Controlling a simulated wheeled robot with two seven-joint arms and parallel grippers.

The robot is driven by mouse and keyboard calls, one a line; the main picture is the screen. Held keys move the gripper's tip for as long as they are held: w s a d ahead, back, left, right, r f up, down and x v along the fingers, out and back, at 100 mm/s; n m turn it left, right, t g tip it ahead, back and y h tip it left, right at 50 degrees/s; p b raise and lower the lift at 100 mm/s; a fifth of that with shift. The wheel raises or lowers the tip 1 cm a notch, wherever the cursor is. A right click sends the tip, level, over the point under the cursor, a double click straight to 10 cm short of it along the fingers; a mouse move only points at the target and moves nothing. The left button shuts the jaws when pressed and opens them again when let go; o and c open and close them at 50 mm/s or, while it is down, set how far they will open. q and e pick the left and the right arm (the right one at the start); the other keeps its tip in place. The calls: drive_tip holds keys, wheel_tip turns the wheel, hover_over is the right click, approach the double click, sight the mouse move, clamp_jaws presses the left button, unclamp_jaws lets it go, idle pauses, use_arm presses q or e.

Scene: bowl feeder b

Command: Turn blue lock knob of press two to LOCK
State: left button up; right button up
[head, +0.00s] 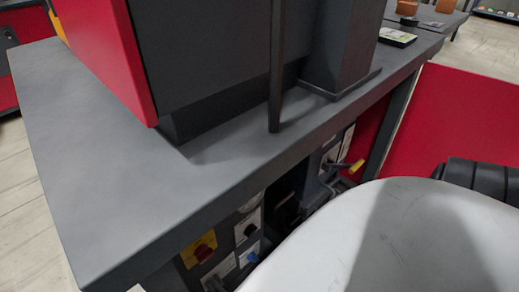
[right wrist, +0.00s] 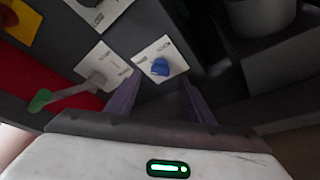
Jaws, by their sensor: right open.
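In the right wrist view, the blue lock knob (right wrist: 160,67) sits on a white label plate (right wrist: 146,54) with small print I cannot read. My right gripper (right wrist: 160,80) is open, with its two purplish fingers to the left and right of the knob. The knob lies between or just beyond the fingertips; I cannot tell whether they touch it. In the head view a blue knob (head: 253,257) shows low on the panel under the table, partly cut off by my pale arm. My right gripper is hidden there. My left gripper is in neither view.
Beside the knob is a lever with a green tip (right wrist: 41,100). Nearby in the head view are a red knob on a yellow plate (head: 202,251), a black knob (head: 250,229) and a yellow-handled lever (head: 356,167). The grey tabletop (head: 95,150) overhangs the panel.

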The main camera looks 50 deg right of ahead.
sight(257, 261)
drive_tip(key=b+x, duration=0.1)
drive_tip(key=x, duration=0.4)
